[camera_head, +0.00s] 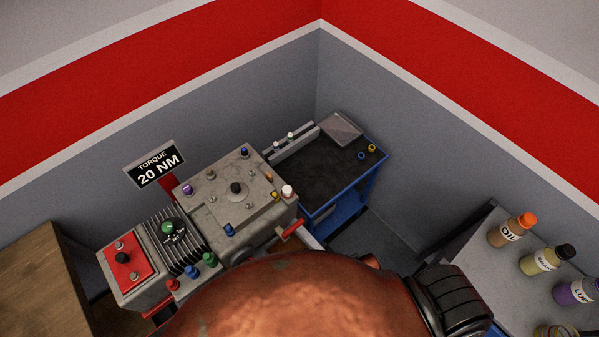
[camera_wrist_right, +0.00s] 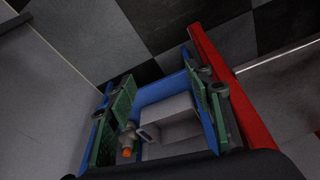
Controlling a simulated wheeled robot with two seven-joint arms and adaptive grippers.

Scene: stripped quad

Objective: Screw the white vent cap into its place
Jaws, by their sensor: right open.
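The white vent cap (camera_head: 287,190) shows in the head view at the right front corner of the grey machine block (camera_head: 225,180). It appears upright on the block's top; how it sits there is too small to tell. In the right wrist view my right gripper (camera_wrist_right: 163,88) is open, with green-padded fingers apart on the left and right. No vent cap shows between them. A grey box (camera_wrist_right: 172,128) and an orange-tipped fitting (camera_wrist_right: 128,150) show between the fingers; contact cannot be told. My left gripper is in neither view.
A blue cart (camera_head: 345,180) with a dark top stands behind the block. A ribbed unit with a red panel (camera_head: 122,258) adjoins the block at left. Bottles (camera_head: 511,229) stand on a grey bench at right. A wooden table (camera_head: 38,280) is far left. My body hides the front centre.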

